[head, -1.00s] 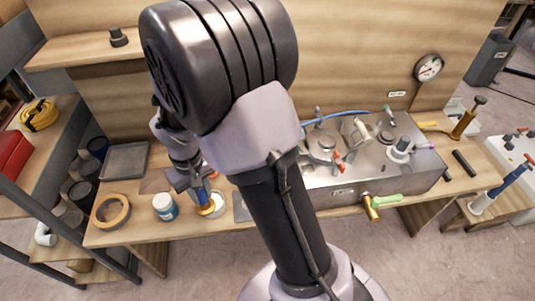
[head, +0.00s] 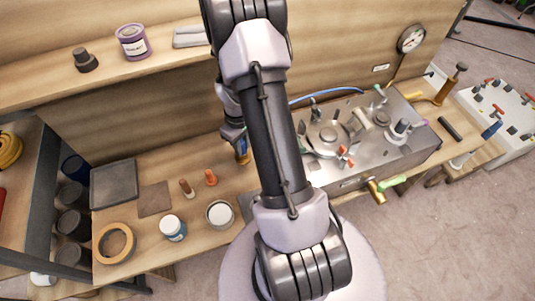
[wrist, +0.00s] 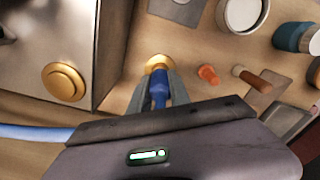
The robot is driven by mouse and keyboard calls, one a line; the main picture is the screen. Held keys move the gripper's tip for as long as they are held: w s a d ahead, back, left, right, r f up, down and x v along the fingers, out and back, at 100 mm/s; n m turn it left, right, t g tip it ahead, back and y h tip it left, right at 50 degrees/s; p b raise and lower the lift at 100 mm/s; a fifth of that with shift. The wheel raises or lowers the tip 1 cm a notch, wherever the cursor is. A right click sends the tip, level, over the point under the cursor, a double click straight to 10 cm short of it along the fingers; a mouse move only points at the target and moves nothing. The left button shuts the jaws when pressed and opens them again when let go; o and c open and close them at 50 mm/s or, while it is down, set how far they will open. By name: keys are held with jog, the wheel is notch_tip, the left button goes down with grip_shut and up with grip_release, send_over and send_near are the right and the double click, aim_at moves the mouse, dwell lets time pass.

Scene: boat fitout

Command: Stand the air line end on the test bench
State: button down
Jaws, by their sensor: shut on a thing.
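My gripper (wrist: 160,92) is shut on the air line end, a blue fitting (wrist: 159,88) with a brass tip (wrist: 158,63), in the wrist view. The tip points away from my wrist toward the wooden test bench (wrist: 125,88); I cannot tell whether it touches the wood. In the head view the blue and brass end (head: 242,150) shows just left of my arm, which hides much of the gripper. A blue hose (wrist: 30,132) passes at the left of the wrist view and also lies along the back of the steel unit in the head view (head: 325,94).
A steel unit (head: 350,160) stands right of my gripper, with a brass knob (wrist: 64,82) on its side. An orange piece (head: 211,177), a brown-handled piece (head: 187,188), an open tin (head: 219,213), a white jar (head: 173,227) and a tape roll (head: 115,242) stand left.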

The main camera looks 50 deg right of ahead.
notch_tip(320, 180, down, 9)
jog(key=b, duration=0.2)
jog(key=shift+f+b, duration=0.2)
jog(key=shift+b, duration=0.15)
jog(key=c, duration=1.2)
grip_release()
